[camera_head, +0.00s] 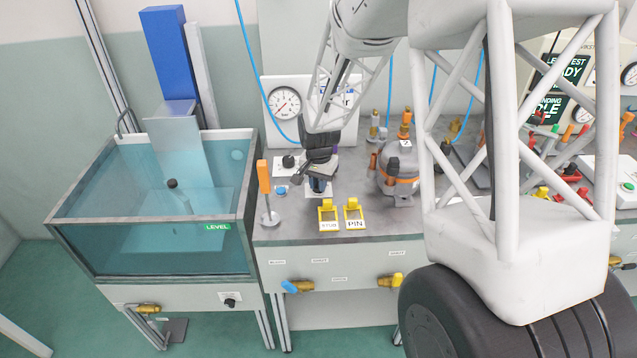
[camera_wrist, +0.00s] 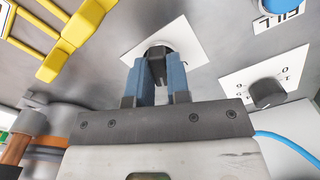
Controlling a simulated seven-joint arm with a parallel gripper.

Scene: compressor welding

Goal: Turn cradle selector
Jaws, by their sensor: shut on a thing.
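My gripper (camera_head: 318,184) is over the bench top, to the right of the orange-handled lever. In the wrist view its two blue fingers (camera_wrist: 159,80) are shut on a black knob (camera_wrist: 157,53), which stands on a white plate (camera_wrist: 183,44). I take this knob to be the cradle selector, but no label for it is readable. In the head view my gripper hides most of the knob. A second black knob (camera_wrist: 268,93) sits on another white plate with small marks, apart from my fingers; it also shows in the head view (camera_head: 289,161).
Yellow STAB-like and PIN tags (camera_head: 354,215) lie on the bench's front. An orange-handled lever (camera_head: 265,180) stands left, near a blue button (camera_head: 281,190). A compressor (camera_head: 398,168) stands right. A water tank (camera_head: 160,240) is at left, a gauge (camera_head: 284,103) behind.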

